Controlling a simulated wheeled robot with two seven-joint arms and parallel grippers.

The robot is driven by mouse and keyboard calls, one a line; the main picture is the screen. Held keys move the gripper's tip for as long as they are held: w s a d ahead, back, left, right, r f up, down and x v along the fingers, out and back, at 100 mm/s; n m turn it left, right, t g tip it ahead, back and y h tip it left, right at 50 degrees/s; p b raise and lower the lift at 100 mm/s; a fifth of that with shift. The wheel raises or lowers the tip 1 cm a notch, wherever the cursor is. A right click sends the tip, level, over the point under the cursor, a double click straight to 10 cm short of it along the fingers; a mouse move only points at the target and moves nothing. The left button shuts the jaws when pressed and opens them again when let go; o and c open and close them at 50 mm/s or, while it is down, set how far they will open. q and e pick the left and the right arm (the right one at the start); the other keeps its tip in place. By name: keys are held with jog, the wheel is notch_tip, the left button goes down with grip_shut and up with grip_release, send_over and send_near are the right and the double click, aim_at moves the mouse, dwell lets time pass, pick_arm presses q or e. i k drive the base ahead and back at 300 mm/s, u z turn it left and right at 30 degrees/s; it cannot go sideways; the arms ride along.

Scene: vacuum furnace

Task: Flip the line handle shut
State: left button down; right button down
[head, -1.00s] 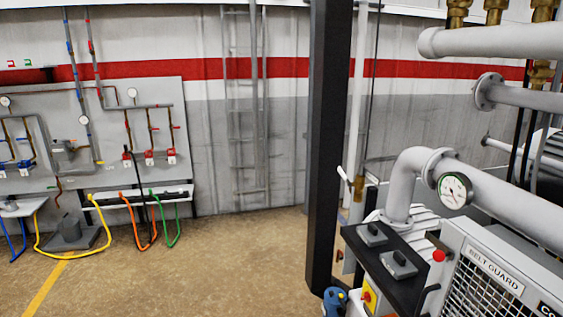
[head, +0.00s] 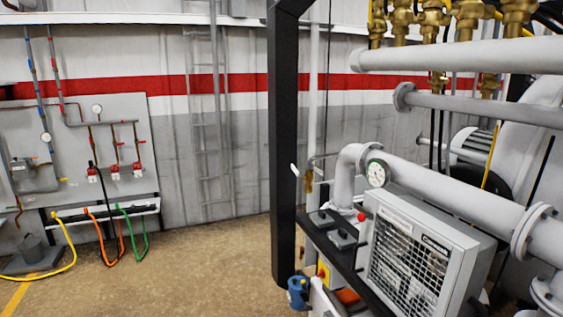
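No gripper of mine shows in the head view. I cannot tell for sure which part is the line handle. A small white lever (head: 294,170) sticks out tilted beside the black post, near a brass fitting (head: 309,180) on a thin upright pipe. A row of brass valves (head: 432,20) stands along the top right above a thick grey pipe (head: 460,56); their tops are cut off by the frame. A slanted yellow bar (head: 490,157) shows behind the lower pipes. The handle positions of the brass valves are not clear.
A black post (head: 282,150) rises in the middle. Right of it are a caged grey pump unit (head: 420,250), a round gauge (head: 377,173) and a blue part (head: 298,292) low down. A hose panel (head: 110,150) is on the left wall. The brown floor (head: 190,270) at left is open.

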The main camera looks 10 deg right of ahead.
aim_at(293, 168)
jog(key=u, duration=0.4)
jog(key=i, duration=1.1)
jog(key=z, duration=0.05)
